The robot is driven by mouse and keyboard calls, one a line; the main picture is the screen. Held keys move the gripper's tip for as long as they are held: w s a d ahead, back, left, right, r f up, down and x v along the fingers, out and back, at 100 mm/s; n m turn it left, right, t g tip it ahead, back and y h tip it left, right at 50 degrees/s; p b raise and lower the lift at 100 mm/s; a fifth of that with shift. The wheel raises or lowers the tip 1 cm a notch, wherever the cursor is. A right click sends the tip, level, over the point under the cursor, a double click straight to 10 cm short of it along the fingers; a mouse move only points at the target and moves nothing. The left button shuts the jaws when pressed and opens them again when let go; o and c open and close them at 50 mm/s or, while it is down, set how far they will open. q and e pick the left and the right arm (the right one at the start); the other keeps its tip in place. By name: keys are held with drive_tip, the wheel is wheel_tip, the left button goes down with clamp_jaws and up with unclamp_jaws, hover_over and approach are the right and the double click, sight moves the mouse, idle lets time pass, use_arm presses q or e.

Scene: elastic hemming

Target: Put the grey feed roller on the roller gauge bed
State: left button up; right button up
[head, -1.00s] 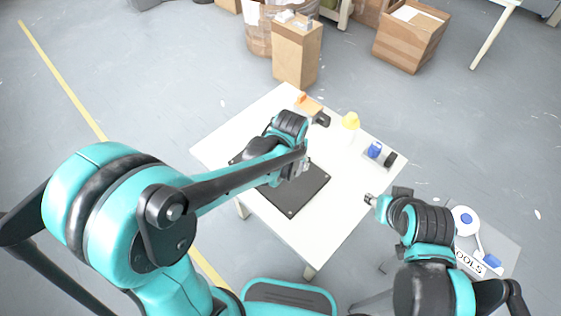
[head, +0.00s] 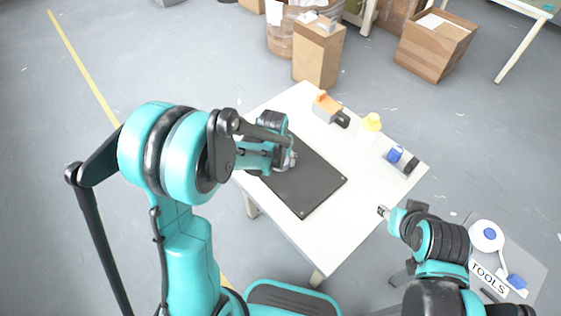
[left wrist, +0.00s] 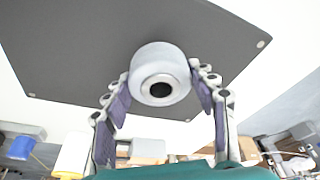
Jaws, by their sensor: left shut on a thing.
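The grey feed roller (left wrist: 165,58) is a short pale grey cylinder with a dark bore facing the left wrist camera. My left gripper (head: 291,160) is shut on it, with one finger on each side, over the black mat (head: 318,187). In the head view the roller is small and partly hidden by my gripper. A dark, low holder (head: 411,167) with a blue cylinder (head: 396,154) sits near the table's right corner; I cannot tell whether it is the roller gauge bed. My right gripper (head: 384,212) is empty near the table's right edge; its opening is too small to tell.
The white table (head: 345,235) is clear at the front. A TOOLS board (head: 490,278) lies at lower right. Cardboard boxes (head: 318,55) stand beyond the table.

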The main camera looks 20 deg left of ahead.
use_arm(q)
drive_tip(key=shift+f, duration=0.3)
drive_tip(key=shift+r, duration=0.1)
drive_tip(key=o, duration=0.9)
drive_tip(key=shift+f, duration=0.2)
drive_tip(key=o, duration=0.4)
drive_tip(key=shift+r, duration=0.15)
